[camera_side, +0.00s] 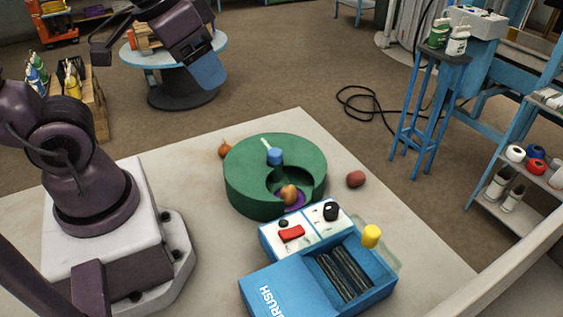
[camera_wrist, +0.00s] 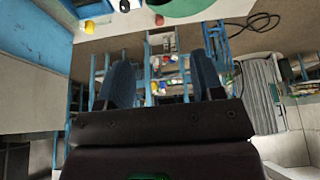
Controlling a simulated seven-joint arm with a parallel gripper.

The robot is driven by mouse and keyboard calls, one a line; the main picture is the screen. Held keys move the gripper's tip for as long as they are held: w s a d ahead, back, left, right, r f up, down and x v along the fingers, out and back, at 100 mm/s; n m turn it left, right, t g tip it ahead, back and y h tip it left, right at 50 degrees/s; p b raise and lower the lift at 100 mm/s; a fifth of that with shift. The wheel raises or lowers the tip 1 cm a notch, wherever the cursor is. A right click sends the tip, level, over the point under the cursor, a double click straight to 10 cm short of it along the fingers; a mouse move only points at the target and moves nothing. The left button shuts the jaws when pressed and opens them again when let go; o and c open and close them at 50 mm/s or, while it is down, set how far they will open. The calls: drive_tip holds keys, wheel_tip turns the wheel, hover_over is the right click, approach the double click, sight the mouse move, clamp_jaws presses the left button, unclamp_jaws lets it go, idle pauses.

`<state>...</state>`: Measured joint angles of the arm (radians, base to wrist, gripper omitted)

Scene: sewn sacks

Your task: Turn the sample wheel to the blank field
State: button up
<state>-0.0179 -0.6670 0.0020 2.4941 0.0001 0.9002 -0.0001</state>
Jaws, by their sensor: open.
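The sample wheel (camera_side: 245,180) is a thick round green drum on the pale table. A blue knob (camera_side: 274,156) with a white pointer stands on its top. A cutout at its front shows a purple field (camera_side: 292,200) with a brown, onion-like lump (camera_side: 288,193) on it. A part of the green wheel (camera_wrist: 195,8) also shows at the top edge of the wrist view. My gripper (camera_side: 207,72) is raised well behind and left of the wheel, touching nothing. In the wrist view its two blue fingers (camera_wrist: 162,78) are spread apart and empty. Other fields are hidden.
A blue brush box (camera_side: 275,290) with a red switch, black knob and yellow knob (camera_side: 371,236) stands in front of the wheel. An onion (camera_side: 225,150) and a reddish potato (camera_side: 355,179) lie beside the wheel.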

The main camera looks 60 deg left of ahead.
sight(276, 151)
drive_tip(key=w+a+f+m+g, duration=0.1)
drive_tip(key=w+a+f+g, duration=0.15)
drive_tip(key=w+f, duration=0.45)
drive_tip(key=w+a+f+g, duration=0.2)
drive_tip(key=w+a+f, duration=0.2)
drive_tip(key=w+f, duration=0.3)
drive_tip(key=shift+m, duration=0.3)
drive_tip(key=f, duration=1.2)
drive_tip(key=shift+w+d+f, duration=0.1)
drive_tip(key=shift+w, duration=0.2)
clamp_jaws()
